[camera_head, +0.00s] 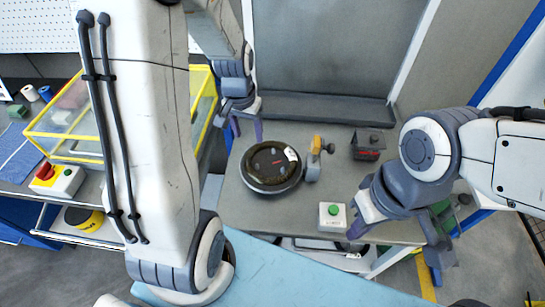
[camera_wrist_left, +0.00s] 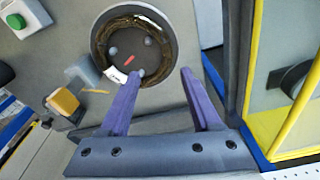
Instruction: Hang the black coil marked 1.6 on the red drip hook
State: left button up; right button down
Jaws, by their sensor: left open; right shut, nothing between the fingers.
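A dark, brownish-black coil (camera_head: 252,178) lies in a round black-rimmed turntable (camera_head: 270,190) on the grey bench. A white tag (camera_head: 290,154) is on the coil, its print too small to read. The coil also shows in the left wrist view (camera_wrist_left: 122,25), with the tag (camera_wrist_left: 116,75) toward me. My left gripper (camera_head: 247,130) is open and empty, behind and left of the turntable; in its wrist view its fingertips (camera_wrist_left: 161,75) are near the turntable's edge. My right gripper (camera_head: 358,220) is shut and empty beside the button box. I cannot make out a red drip hook.
A yellow-and-grey device (camera_head: 315,155) stands right of the turntable. A dark box with a red stripe (camera_head: 368,145) is farther right, a green-button box (camera_head: 332,216) in front. A yellow-framed guard (camera_head: 90,158) and a red-button box (camera_head: 57,180) are at left.

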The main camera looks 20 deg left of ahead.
pick_arm(q)
send_over(249, 154)
jog(key=s, duration=0.1)
notch_tip(249, 154, down, 5)
jog(key=shift+s+a+r, duration=0.1)
jog(key=shift+a, duration=0.05)
jog(key=f, duration=0.1)
jog(key=f+p, duration=0.1)
jog(key=f, duration=0.3)
jog(key=shift+w+d, duration=0.2)
jog(key=shift+w, duration=0.15)
jog(key=shift+w+f, duration=0.1)
jog(key=shift+f, duration=0.55)
grip_shut()
jog(key=shift+w, duration=0.1)
